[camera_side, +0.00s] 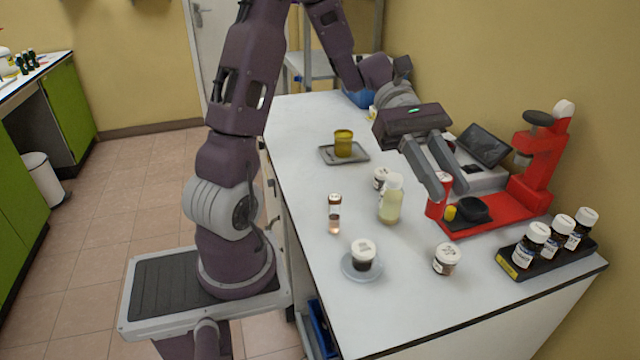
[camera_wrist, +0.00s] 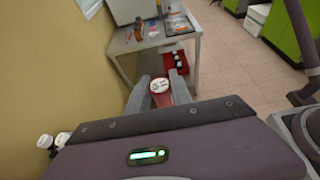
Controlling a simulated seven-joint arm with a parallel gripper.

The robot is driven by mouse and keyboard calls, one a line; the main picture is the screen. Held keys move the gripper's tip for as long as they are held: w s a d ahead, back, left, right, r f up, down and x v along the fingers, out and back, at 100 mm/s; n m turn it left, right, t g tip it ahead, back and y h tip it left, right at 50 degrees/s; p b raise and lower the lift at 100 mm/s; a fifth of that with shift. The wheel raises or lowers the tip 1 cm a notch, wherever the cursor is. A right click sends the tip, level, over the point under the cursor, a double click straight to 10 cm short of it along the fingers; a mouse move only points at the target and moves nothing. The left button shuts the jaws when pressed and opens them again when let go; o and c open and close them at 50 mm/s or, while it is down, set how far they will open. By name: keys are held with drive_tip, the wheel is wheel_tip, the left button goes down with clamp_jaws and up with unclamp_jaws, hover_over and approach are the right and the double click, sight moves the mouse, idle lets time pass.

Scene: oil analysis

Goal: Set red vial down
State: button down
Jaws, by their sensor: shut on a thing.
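The red vial (camera_side: 435,209) has a white cap and a red body. In the side view it is upright between the fingers of my gripper (camera_side: 448,189), at the left edge of the red device. My gripper is shut on it. The fingers hide part of the vial, and I cannot tell whether its base touches the table. In the wrist view the white cap of the red vial (camera_wrist: 160,86) shows between the two grey fingers (camera_wrist: 161,95).
Left of the vial stand a pale yellow bottle (camera_side: 391,200) and a small white-capped jar (camera_side: 380,179). The red device (camera_side: 515,200) is close on the right. A rack (camera_side: 530,262) of dark bottles is at front right.

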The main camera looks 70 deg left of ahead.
drive_tip(key=s+a+f+m+g+y, duration=0.5)
drive_tip(key=a+m+g, duration=0.2)
drive_tip(key=a+m, duration=0.1)
drive_tip(key=s+a+f+m+g+y, duration=0.4)
drive_tip(key=s+a+m+g+y, duration=0.15)
drive_tip(key=a+m+g, duration=0.2)
drive_tip(key=w+a+r+m+t+y, duration=0.1)
drive_tip(key=a+r+m+t+y, duration=0.15)
drive_tip(key=a+m+y, duration=0.45)
drive_tip(key=w+a+r+m+t+y, duration=0.2)
drive_tip(key=a+r+y, duration=0.15)
drive_tip(key=a, duration=0.75)
drive_tip(key=w+a+r+m+t+y, duration=0.1)
drive_tip(key=a+r+m+t+y, duration=0.15)
drive_tip(key=a+m+y, duration=0.4)
drive_tip(key=f+h, duration=0.1)
drive_tip(key=f, duration=0.5)
drive_tip(key=a+f+n, duration=0.1)
drive_tip(key=f, duration=0.6)
drive_tip(key=a+f+h, duration=0.1)
drive_tip(key=f, duration=0.6)
drive_tip(key=shift+w+h, duration=0.25)
drive_tip(key=shift+h, duration=0.1)
drive_tip(key=shift+f+g, duration=0.15)
drive_tip(key=shift+g, duration=0.1)
drive_tip(key=c, duration=1.1)
unclamp_jaws()
drive_tip(key=shift+c, duration=0.2)
